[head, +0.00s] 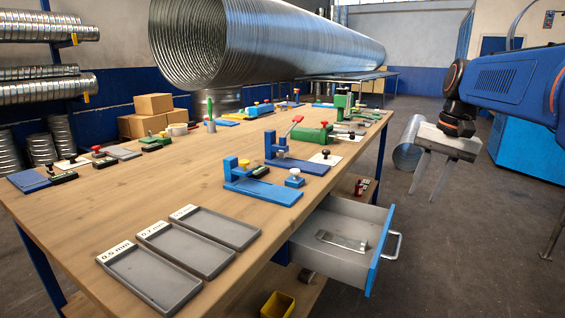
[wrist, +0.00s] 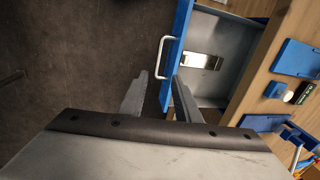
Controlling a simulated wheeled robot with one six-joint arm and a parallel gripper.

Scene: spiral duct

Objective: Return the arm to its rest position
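My gripper (head: 440,178) hangs at the right in the head view, over the floor and to the right of the open drawer (head: 378,266). In the wrist view my gripper (wrist: 157,90) has its two fingers apart with nothing between them. The drawer, grey inside with a blue front, also shows in the wrist view (wrist: 173,62), beyond the fingertips. A metal piece (head: 342,241) lies in the drawer; it also shows in the wrist view (wrist: 201,61). My blue arm comes in from the right edge of the head view.
The wooden workbench (head: 130,212) bears three grey trays (head: 186,249), blue fixtures (head: 262,190) and several small tools. A large spiral duct (head: 270,50) is above the bench's far side. A yellow bin (head: 277,304) is below. The floor (head: 450,270) right of the drawer is clear.

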